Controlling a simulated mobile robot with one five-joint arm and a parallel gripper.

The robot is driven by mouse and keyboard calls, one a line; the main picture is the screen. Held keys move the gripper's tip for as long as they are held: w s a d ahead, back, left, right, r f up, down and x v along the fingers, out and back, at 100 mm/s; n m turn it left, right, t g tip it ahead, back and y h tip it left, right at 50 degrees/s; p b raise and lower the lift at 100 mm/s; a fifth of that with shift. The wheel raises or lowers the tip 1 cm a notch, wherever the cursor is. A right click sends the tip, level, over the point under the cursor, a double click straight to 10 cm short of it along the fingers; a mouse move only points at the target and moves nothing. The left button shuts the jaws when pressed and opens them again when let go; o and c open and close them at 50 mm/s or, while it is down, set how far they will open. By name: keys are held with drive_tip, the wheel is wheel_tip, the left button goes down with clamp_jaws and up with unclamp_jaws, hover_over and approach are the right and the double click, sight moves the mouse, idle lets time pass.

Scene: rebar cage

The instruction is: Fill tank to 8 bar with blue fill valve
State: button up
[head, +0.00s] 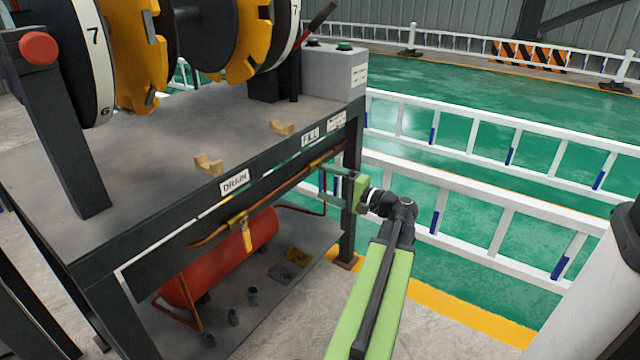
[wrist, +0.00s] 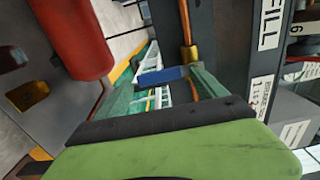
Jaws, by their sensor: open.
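The blue fill valve's handle (wrist: 168,74) shows in the wrist view between the fingers of my gripper (wrist: 164,68), beside a brass pipe fitting (wrist: 190,53). My gripper's fingers are open around it; I cannot tell whether either touches it. In the head view my gripper (head: 328,186) is at the bench's right leg, below the FILL label (head: 310,138). The handle is not clearly made out there. The red tank (head: 230,258) lies on the lower shelf and also shows in the wrist view (wrist: 72,38). No readable pressure gauge shows.
A yellow drain valve (head: 246,234) hangs on the copper pipe under the DRAIN label (head: 235,182). The bench top (head: 150,145) carries large wheels and a grey box (head: 332,72). White barriers (head: 470,185) stand on the right. Short grey cylinders (head: 233,317) stand on the shelf.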

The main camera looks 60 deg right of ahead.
drive_tip(key=s+a, duration=0.1)
drive_tip(key=s, duration=1.4)
drive_tip(key=shift+s, duration=0.3)
